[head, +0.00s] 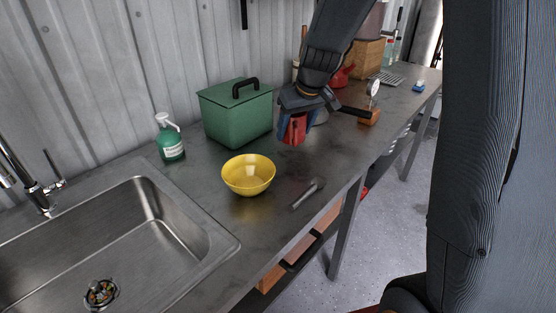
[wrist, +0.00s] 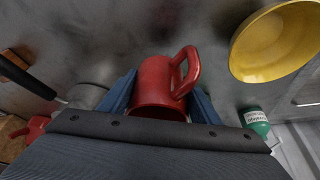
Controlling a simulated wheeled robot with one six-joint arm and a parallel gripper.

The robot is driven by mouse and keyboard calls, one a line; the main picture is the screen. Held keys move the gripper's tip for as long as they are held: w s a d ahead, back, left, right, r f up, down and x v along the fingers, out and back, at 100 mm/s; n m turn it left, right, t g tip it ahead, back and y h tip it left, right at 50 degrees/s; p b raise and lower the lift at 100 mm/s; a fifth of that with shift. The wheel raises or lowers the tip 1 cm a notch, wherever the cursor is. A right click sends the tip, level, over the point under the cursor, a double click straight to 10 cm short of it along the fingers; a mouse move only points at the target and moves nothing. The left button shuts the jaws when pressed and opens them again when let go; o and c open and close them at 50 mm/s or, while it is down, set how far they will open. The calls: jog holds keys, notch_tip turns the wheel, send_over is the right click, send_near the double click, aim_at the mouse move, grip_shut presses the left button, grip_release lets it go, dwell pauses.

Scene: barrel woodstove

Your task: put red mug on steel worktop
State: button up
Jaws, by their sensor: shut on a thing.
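The red mug (head: 294,129) is between the fingers of my gripper (head: 297,125), over the steel worktop (head: 218,216). In the wrist view the mug (wrist: 153,84) sits between the two blue fingers of my gripper (wrist: 158,98), with its handle toward the upper right. My gripper is shut on the mug. Whether the mug's base touches the worktop (wrist: 130,35) or is slightly above it, I cannot tell.
A yellow bowl (head: 248,174) and a grey metal tool (head: 307,193) lie in front of the mug. A green box (head: 236,112) and pump bottle (head: 169,138) stand behind, left. The sink (head: 125,235) is left.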

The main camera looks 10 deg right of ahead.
jog(key=shift+f, duration=3.35)
jog(key=shift+f, duration=0.1)
jog(key=o, duration=1.3)
jog(key=shift+r, duration=0.5)
jog(key=v, duration=0.5)
jog(key=b+v, duration=0.1)
jog(key=v, duration=0.5)
jog(key=shift+s, duration=0.3)
